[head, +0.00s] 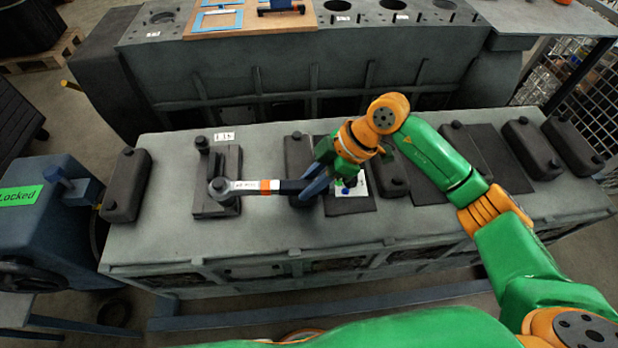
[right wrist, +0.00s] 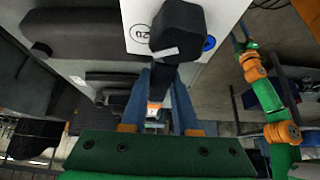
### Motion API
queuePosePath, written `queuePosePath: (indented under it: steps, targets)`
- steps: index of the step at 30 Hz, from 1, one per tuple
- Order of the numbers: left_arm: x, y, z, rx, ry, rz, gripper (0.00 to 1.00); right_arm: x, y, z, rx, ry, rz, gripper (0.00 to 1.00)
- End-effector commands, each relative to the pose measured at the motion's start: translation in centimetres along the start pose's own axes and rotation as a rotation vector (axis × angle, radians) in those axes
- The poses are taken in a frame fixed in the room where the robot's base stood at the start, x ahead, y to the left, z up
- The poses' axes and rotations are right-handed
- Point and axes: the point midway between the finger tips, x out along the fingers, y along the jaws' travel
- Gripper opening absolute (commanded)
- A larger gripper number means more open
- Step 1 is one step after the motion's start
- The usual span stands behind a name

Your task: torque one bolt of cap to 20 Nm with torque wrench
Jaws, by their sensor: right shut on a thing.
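The torque wrench (head: 250,186) lies level in the head view, with its round head over the near bolt of a dark cap (head: 229,165) on the left part of the engine block. Whether it is fully seated on the bolt is hard to tell. The cap's far bolt (head: 201,144) stands clear. My right gripper (head: 310,185) is shut on the wrench's dark handle. The right wrist view shows the handle (right wrist: 178,40) between its blue fingers. An arm at the right of that view appears to be my left one; its gripper (right wrist: 238,38) is too small to read.
A white card (head: 360,186) marked 20 in the wrist view, with coloured buttons, lies beside my right gripper. Other dark caps (head: 125,186) line the block (head: 270,238). A blue machine labelled Locked (head: 45,225) stands left. A wooden board (head: 250,22) sits behind.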

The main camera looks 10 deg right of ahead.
Motion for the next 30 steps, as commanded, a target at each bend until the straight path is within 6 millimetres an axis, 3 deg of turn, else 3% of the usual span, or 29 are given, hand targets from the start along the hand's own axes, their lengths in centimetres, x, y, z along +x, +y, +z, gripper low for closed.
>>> queuePosePath:
  steps: [6,30]
  targets:
    - [-1.2,0.0,-0.1,0.000,0.000,0.000,0.62,-0.1,-0.8,-0.2,0.016,-0.008,0.018,0.00]
    - [-2.3,-0.1,-0.2,0.000,0.000,0.000,0.62,0.1,-1.6,-0.1,0.064,-0.009,0.055,0.00]
